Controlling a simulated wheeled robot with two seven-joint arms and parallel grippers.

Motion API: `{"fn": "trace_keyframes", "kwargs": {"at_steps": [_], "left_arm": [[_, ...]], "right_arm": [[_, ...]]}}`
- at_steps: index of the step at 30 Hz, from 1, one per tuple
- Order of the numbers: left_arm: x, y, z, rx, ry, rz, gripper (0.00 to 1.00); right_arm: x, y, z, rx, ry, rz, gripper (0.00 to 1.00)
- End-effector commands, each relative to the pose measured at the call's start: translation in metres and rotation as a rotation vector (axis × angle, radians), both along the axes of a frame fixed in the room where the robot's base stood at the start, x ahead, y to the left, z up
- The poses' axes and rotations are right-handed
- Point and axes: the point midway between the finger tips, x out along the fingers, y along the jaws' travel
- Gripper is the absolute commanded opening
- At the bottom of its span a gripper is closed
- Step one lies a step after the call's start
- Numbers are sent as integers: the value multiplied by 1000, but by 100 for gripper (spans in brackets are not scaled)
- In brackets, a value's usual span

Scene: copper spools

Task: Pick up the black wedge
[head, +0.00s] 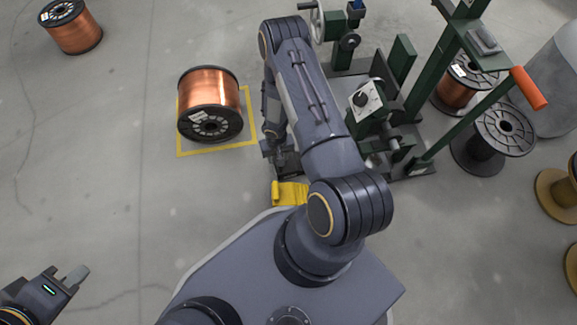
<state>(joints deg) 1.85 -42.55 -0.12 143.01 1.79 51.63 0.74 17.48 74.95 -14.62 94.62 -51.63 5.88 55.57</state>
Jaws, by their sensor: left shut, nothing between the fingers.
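I cannot clearly pick out a black wedge. A dark shape (287,168) lies by the end of my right arm, and I cannot tell whether it is the wedge, part of the gripper or part of the green machine. My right gripper (275,153) points down there, partly hidden by its own arm, and its fingers are not clear. My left gripper (77,274) is at the lower left over bare floor, shut and empty, far from the dark shape.
A copper spool (210,105) stands inside a yellow floor square (182,152). Another copper spool (70,27) is at the upper left. A yellow piece (290,193) lies near my base. A green machine (430,85) and several spools crowd the right. The left floor is clear.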

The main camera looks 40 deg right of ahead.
Motion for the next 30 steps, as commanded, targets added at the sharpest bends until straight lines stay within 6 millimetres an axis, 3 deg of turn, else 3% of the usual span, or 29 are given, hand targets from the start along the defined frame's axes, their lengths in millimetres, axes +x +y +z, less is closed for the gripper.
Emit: {"fn": "trace_keyframes", "kwargs": {"at_steps": [1,5,14,24,30], "left_arm": [[0,0,-13,0,0,0,0],[0,0,-19,0,0,0,0],[0,0,-19,0,0,0,0],[0,0,-19,0,0,0,0],[0,0,-19,0,0,0,0]], "right_arm": [[0,-1,-16,0,1,-1,42],[0,-2,-29,0,1,-2,42],[0,-2,-32,0,0,-1,42],[0,-2,-32,-1,0,-1,0],[0,-2,-32,-1,0,-1,0]]}}
